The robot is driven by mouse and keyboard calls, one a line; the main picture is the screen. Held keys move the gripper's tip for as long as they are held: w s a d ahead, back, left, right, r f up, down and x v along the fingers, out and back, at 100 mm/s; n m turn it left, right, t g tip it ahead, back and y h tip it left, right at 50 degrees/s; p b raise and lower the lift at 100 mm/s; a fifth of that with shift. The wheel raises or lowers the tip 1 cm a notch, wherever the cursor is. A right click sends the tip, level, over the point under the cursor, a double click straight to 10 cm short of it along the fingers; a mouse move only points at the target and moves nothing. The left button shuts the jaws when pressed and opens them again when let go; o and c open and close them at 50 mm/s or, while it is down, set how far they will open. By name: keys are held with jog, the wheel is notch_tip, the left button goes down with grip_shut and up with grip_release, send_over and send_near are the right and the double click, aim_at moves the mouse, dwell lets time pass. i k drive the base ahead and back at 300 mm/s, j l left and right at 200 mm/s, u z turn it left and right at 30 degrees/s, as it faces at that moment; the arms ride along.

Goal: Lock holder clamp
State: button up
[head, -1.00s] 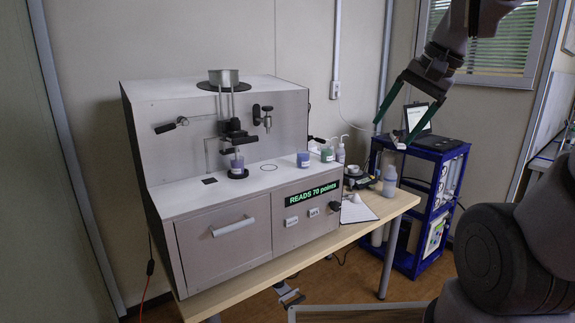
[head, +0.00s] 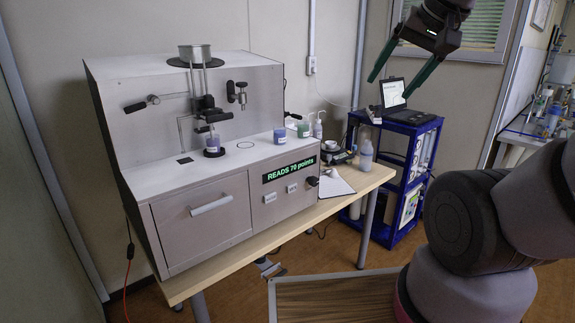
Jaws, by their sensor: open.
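The soil analyser (head: 190,130) is a large grey box on a wooden table, with a lit "READS 70 points" display. On its upright face is the holder clamp (head: 208,108), a dark block under a metal funnel (head: 195,54). A lever with a black knob (head: 140,105) sticks out to its left, and a small dark fitting (head: 237,93) sits to its right. Whether the clamp is locked cannot be told. My gripper (head: 388,88) is open and empty, up at the right, well apart from the analyser.
A blue shelf cart (head: 398,165) with a laptop (head: 394,97) stands to the right. The air before the analyser is clear.

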aim_at(132, 109)
jog(key=i+j+u, duration=0.1)
jog(key=u, duration=0.3)
jog(key=i+j+u, duration=0.15)
jog(key=u, duration=0.25)
jog(key=i+u, duration=0.15)
jog(key=u, duration=0.25)
